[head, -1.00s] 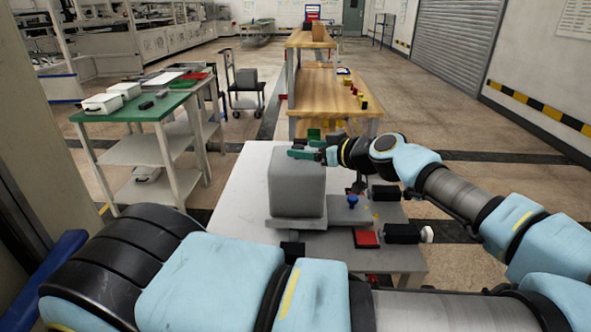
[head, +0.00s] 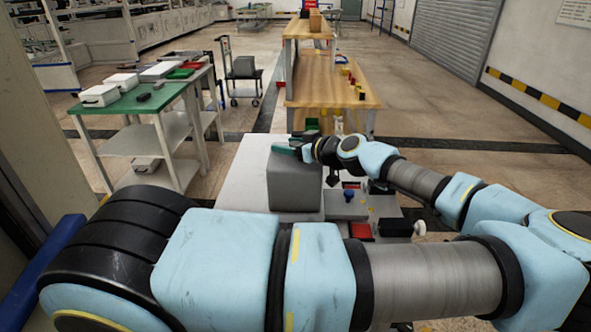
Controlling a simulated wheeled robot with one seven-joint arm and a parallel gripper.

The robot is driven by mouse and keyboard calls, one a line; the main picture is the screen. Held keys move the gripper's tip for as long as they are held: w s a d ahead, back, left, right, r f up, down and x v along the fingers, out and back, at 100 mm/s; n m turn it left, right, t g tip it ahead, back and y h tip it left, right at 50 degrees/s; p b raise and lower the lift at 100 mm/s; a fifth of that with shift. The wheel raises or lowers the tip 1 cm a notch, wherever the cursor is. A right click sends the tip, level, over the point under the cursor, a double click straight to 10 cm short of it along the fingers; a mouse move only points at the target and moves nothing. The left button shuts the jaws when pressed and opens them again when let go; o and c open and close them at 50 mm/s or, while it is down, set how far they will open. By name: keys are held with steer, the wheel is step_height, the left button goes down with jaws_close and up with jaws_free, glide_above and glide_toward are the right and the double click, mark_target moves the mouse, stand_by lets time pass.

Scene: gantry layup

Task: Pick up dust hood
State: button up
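A grey box-shaped cover (head: 295,188), which I take to be the dust hood, stands upright on the pale table (head: 245,190). My gripper (head: 292,145), with green fingers, is at the top far edge of the hood. The fingers overlap the hood's top in this view, so I cannot tell whether they touch it or hold anything, or how wide they are apart.
Right of the hood are a grey plate with a blue knob (head: 348,194), a red block (head: 361,230) and a black cylinder with a white end (head: 397,228). A wooden bench (head: 330,88) stands behind. A green-topped table (head: 125,105) is at left, with clear floor between.

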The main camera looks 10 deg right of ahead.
jaws_close()
stand_by(1.1)
